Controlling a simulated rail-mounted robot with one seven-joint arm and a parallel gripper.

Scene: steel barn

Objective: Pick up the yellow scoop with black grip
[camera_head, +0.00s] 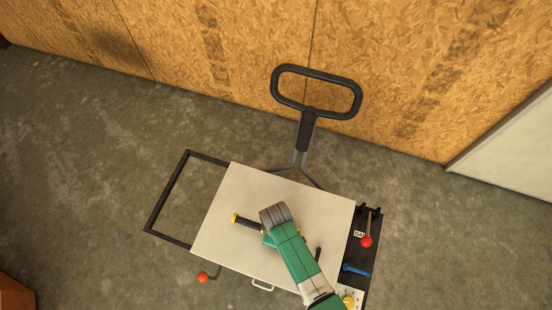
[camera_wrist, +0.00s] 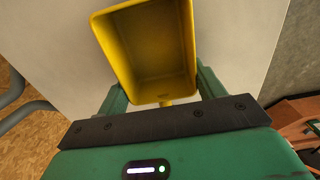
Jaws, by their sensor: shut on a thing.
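The yellow scoop shows in the wrist view as an open, empty bowl (camera_wrist: 150,45) with its neck between my green fingers. In the head view its black grip (camera_head: 247,222) with a yellow end sticks out to the left of my gripper, over the pale cart top (camera_head: 222,240). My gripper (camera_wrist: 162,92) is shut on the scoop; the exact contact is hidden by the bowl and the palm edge. In the head view my green arm covers most of the bowl. I cannot tell whether the scoop touches the cart top or is raised off it.
A black side tray (camera_head: 360,252) on the cart's right holds a red-ended item (camera_head: 366,241) and a blue item (camera_head: 355,269). A yellow knob (camera_head: 348,301) is near it. A black handle (camera_head: 308,128) rises behind, before the wooden wall (camera_head: 400,60). The cart top's upper part is clear.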

